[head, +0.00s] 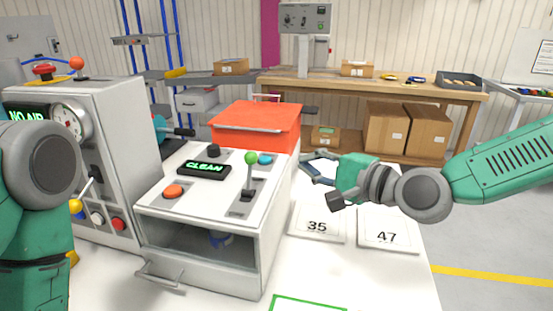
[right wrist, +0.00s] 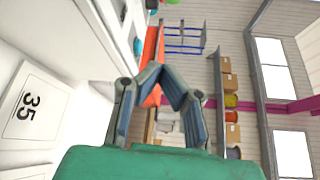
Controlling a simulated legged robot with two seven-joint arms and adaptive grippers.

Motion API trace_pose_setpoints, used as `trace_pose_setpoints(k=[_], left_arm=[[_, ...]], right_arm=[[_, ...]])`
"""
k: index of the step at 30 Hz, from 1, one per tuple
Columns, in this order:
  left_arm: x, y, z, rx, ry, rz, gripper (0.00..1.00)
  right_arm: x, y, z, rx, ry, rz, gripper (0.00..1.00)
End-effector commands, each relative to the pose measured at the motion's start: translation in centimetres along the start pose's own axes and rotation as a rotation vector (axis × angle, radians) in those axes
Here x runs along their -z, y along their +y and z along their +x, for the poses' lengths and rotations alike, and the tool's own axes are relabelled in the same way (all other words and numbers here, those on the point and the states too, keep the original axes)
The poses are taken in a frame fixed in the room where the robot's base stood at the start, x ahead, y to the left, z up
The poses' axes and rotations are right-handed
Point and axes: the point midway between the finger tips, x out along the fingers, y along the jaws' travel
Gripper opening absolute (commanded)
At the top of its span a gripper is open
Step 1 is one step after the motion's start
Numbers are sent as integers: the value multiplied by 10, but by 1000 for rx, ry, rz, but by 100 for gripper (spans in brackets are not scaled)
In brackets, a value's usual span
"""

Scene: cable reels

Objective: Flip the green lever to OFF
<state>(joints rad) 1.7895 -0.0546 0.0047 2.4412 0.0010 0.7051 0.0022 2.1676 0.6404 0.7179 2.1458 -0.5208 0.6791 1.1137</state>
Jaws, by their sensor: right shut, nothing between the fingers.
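The green lever (head: 251,158) has a round green knob on a thin metal shaft. It stands up from a dark slot on the sloped top of a white machine (head: 205,223), roughly upright in the picture. I cannot read any ON or OFF label beside it. My right gripper (head: 304,164) is shut and empty, to the right of the lever and apart from it.
A grey gauge cabinet (head: 105,150) stands left. Plates 35 (head: 318,224) and 47 (head: 387,232) lie right.

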Motion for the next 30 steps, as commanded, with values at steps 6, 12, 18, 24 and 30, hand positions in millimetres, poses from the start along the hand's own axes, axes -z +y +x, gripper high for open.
trace_pose_setpoints(k=[6, 12, 18, 24, 30], left_arm=[[0, 0, 1, 0, 0, 0, 0], [0, 0, 2, 0, 0, 0, 0], [0, 0, 1, 0, 0, 0, 0], [0, 0, -1, 0, 0, 0, 0], [0, 0, -2, 0, 0, 0, 0]], right_arm=[[0, 2, 32, -2, -1, -3, 0], [-1, 2, 73, -3, -1, -2, 0], [-11, 0, 95, -2, -5, -2, 0], [-32, 0, 86, -2, -3, -2, 0], [-38, 0, 84, -1, 1, -1, 0]])
